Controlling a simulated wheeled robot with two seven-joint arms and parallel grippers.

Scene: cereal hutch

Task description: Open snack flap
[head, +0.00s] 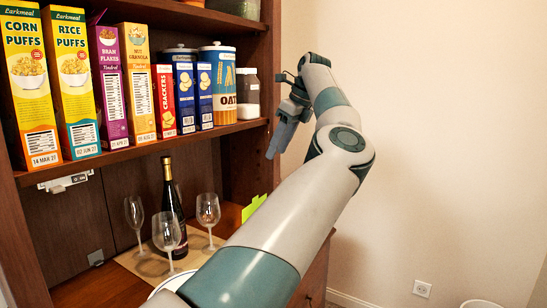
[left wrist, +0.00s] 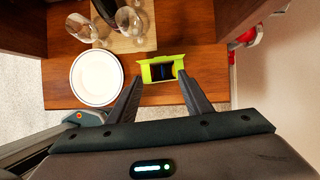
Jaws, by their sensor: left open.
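The snack box is a small bright green box (left wrist: 148,73) on the wooden counter in the left wrist view. Its top shows a dark opening with green flap edges around it; something bluish is inside. In the head view a green part of it (head: 254,207) shows near the counter's right end, the rest hidden by my arm. My left gripper (head: 277,148) points down beside the shelf's right end, above the box. In the left wrist view the left gripper (left wrist: 159,82) is open, its fingers apart and empty, with the box between and beyond the tips. My right gripper is not in view.
A white plate (left wrist: 77,79) lies left of the box. Wine glasses (head: 166,229) and a dark bottle (head: 172,205) stand on a mat behind. The shelf (head: 150,148) above holds several cereal boxes and an oats canister (head: 218,85). Free room lies right of the hutch.

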